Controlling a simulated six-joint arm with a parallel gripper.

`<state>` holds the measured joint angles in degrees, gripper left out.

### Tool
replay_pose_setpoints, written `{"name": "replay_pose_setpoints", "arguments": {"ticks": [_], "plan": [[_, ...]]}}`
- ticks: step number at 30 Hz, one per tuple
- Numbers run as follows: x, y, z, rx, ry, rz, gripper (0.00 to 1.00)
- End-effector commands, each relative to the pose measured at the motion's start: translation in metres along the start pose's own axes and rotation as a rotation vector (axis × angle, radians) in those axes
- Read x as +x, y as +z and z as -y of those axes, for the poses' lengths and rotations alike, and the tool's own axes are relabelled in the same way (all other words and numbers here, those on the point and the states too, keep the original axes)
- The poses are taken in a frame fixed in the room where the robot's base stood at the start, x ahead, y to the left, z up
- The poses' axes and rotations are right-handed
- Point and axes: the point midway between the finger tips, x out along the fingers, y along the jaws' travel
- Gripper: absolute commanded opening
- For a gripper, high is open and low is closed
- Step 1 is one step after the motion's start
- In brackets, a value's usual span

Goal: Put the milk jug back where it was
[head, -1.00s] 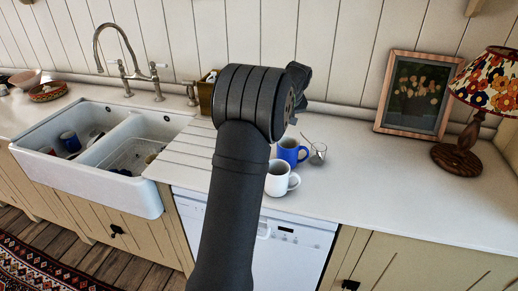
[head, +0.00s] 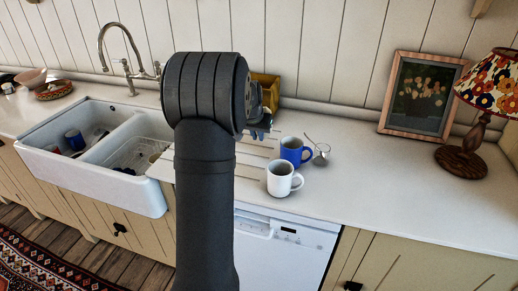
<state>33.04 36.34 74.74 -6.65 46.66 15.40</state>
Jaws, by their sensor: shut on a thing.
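My gripper (head: 262,120) shows only in part at the right side of my dark wrist, above the back of the counter (head: 400,190) and in front of a yellow-brown box. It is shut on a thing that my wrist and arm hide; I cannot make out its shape. I cannot pick out the milk jug for certain. A blue mug (head: 290,150) and a white mug (head: 279,181) stand upright on the counter to the lower right of my gripper, apart from it. A small clear glass with a spoon (head: 321,158) stands beside the blue mug.
The yellow-brown box (head: 268,88) stands against the back wall. A white double sink (head: 72,170) with dishes lies left of my arm, under a tap (head: 128,65). A framed picture (head: 420,95) and a lamp (head: 475,120) stand at the right. The counter before them is clear.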

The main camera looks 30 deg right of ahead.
Motion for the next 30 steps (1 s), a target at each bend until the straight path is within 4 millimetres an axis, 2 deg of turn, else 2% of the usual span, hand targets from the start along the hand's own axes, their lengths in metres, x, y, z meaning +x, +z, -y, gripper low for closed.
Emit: {"name": "replay_pose_setpoints", "arguments": {"ticks": [3,8,15,27,28,30], "plan": [[0.015,0.006,0.0,-0.001,0.0,-0.001,0.0],[0.024,0.01,0.0,-0.001,0.0,-0.001,0.0],[0.052,0.022,0.0,0.0,-0.001,0.0,0.0],[0.057,0.024,0.0,-0.001,-0.002,-0.003,0.0],[0.057,0.024,0.0,-0.001,-0.002,-0.002,0.18],[0.057,0.024,0.0,-0.001,-0.002,-0.001,0.31]]}}
